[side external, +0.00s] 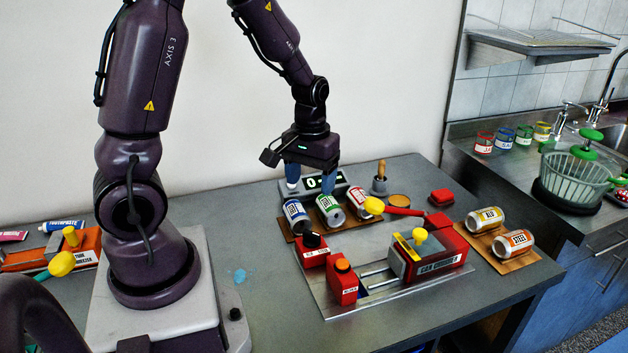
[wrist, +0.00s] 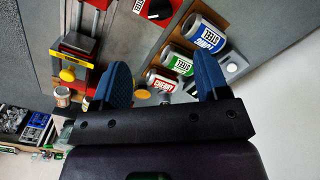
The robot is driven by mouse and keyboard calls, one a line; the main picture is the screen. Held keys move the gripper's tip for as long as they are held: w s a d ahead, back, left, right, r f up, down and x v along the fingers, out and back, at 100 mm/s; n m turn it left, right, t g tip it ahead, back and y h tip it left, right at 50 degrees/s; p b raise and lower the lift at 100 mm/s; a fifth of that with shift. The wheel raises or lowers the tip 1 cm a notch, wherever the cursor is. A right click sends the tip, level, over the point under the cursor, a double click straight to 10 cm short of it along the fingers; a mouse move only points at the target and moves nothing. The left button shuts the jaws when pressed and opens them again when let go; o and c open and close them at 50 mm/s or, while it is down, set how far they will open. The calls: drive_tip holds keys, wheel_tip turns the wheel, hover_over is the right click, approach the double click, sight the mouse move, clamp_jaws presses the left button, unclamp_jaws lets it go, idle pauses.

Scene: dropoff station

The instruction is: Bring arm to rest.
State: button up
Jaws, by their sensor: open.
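My gripper (side external: 309,186) is at the back of the steel table, pointing down, with its two blue fingers spread apart. It hangs just above and behind a row of cans, in front of a small digital display (side external: 330,180). In the wrist view my gripper (wrist: 160,65) shows nothing between its fingers. The blue-label can (side external: 296,213), the green-label can (side external: 330,209) and the red-label can (side external: 369,203) lie on a wooden tray. The same blue (wrist: 206,34), green (wrist: 180,60) and red (wrist: 160,80) cans show past the fingertips. Whether the fingers touch the display is unclear.
Two cans, ALU (side external: 486,219) and STEEL (side external: 513,243), lie on a wooden tray to the right. A pestle in a cup (side external: 379,184) stands behind. Open air lies above the table.

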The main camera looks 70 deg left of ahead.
drive_tip(key=s+d+r+m+t, duration=0.2)
drive_tip(key=s+d+r+m, duration=0.2)
drive_tip(key=d+r, duration=0.2)
drive_tip(key=s+d+r+m+t, duration=0.3)
drive_tip(key=d+r, duration=0.4)
drive_tip(key=r, duration=0.4)
drive_tip(key=shift+s+d+m+t, duration=0.3)
drive_tip(key=shift+s+m, duration=0.3)
drive_tip(key=shift+s, duration=0.3)
